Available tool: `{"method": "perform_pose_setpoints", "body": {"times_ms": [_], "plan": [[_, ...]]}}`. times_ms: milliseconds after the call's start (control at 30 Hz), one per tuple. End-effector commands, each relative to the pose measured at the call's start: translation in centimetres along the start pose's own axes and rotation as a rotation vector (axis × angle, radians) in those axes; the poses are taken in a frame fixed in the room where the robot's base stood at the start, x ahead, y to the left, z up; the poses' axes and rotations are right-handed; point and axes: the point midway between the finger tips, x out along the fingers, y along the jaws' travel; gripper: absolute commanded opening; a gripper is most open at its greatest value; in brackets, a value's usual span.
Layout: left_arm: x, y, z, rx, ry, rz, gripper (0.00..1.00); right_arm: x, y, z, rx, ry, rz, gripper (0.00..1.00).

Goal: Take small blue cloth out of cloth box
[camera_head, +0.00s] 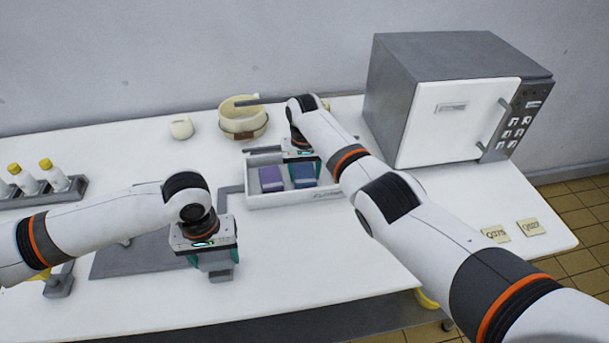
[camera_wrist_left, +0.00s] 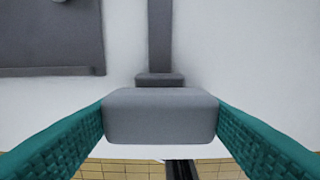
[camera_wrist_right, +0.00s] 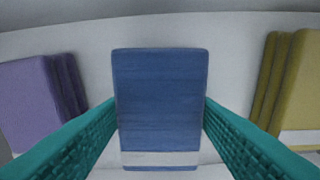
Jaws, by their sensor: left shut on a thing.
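The white cloth box (camera_head: 318,197) stands on the table right of centre, with a purple cloth stack (camera_head: 271,178) and blue cloth (camera_head: 303,175) in it. My right gripper (camera_head: 298,157) is at the back of the box, partly hidden by its arm. In the right wrist view the blue cloth (camera_wrist_right: 160,95) lies between my right fingers (camera_wrist_right: 161,108), which line up with its side edges; whether they press on it is unclear. My left gripper (camera_head: 214,272) is low over the table left of the box, shut on a grey block (camera_wrist_left: 160,115).
In the right wrist view a yellow cloth stack (camera_wrist_right: 287,85) stands right of the blue one. A dark grey mat (camera_head: 135,257) lies under my left arm. A beige pot (camera_head: 242,118) and white cup (camera_head: 181,128) stand behind, a microwave-like unit (camera_head: 440,120) at right.

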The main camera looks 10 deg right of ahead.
Motion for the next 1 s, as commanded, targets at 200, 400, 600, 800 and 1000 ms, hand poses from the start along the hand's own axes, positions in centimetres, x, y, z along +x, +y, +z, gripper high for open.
{"method": "perform_pose_setpoints", "body": {"times_ms": [200, 400, 600, 800, 1000], "plan": [[0.1, 0.1, 0.0, -0.002, 0.002, 0.001, 0.43, 0.0, 0.0, 0.0, 0.0, 0.0, 0.0, 0.31], [0.1, 0.1, 0.0, -0.002, 0.002, 0.001, 0.43, -1.1, 0.0, 0.1, -0.001, -0.003, 0.001, 0.31], [0.1, 0.1, 0.0, -0.002, 0.002, 0.001, 0.43, -5.0, 0.0, 0.1, -0.001, -0.006, 0.001, 0.31], [0.1, 0.1, 0.0, -0.001, 0.001, 0.001, 0.43, -8.6, 0.0, 0.1, 0.001, -0.004, 0.001, 0.31], [0.1, 0.1, 0.0, -0.001, 0.001, 0.001, 0.43, -11.2, 0.0, 0.1, 0.0, -0.003, 0.0, 0.31]]}}
